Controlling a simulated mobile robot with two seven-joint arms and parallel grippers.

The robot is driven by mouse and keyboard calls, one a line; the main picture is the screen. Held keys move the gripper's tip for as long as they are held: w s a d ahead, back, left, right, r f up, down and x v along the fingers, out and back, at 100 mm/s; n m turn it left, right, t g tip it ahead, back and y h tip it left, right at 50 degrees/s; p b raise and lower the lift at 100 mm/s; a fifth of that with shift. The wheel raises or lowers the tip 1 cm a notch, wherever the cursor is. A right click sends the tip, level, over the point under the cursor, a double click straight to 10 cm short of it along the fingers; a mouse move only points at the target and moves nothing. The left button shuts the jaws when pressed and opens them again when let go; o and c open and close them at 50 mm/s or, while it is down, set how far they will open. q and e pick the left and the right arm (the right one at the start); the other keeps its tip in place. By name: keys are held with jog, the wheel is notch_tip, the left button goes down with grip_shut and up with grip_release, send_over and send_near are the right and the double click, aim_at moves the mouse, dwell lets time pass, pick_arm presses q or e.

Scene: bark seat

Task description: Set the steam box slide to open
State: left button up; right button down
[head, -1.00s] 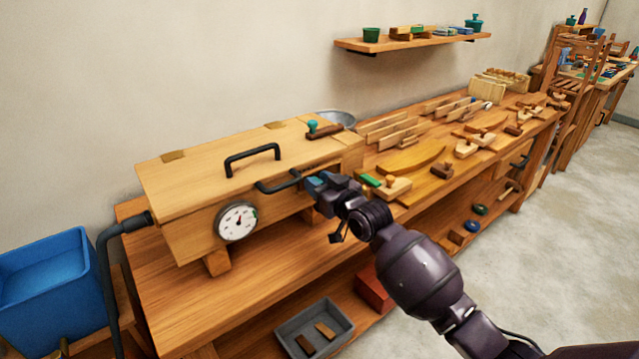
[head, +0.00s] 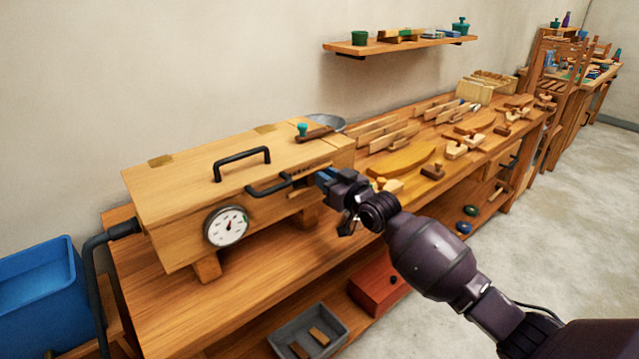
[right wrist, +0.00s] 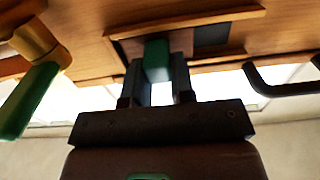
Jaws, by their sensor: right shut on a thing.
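The steam box (head: 190,203) is a long wooden box on the bench, with a round gauge (head: 226,227) on its front. My right gripper (head: 324,178) is at the right part of the box front. In the right wrist view its fingers (right wrist: 158,85) are shut on the slide's green knob (right wrist: 156,60). A dark opening (right wrist: 212,36) shows beside the knob in the slide's frame, on the side toward the black front handle (right wrist: 285,86). In the head view the gripper covers the knob. My left gripper is not in view.
A black lid handle (head: 242,162) and a teal-knobbed piece (head: 303,130) are on top of the box. A black hose (head: 98,250) joins its left end. Wooden parts and clamps fill the bench to the right. A grey tray (head: 305,334) and red box (head: 378,287) are below.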

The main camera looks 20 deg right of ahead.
jog(key=shift+d, duration=0.2)
jog(key=c, duration=1)
grip_release()
jog(key=shift+w+d, duration=0.1)
jog(key=shift+o, duration=0.2)
jog(key=v, duration=1.1)
jog(key=shift+p, duration=0.3)
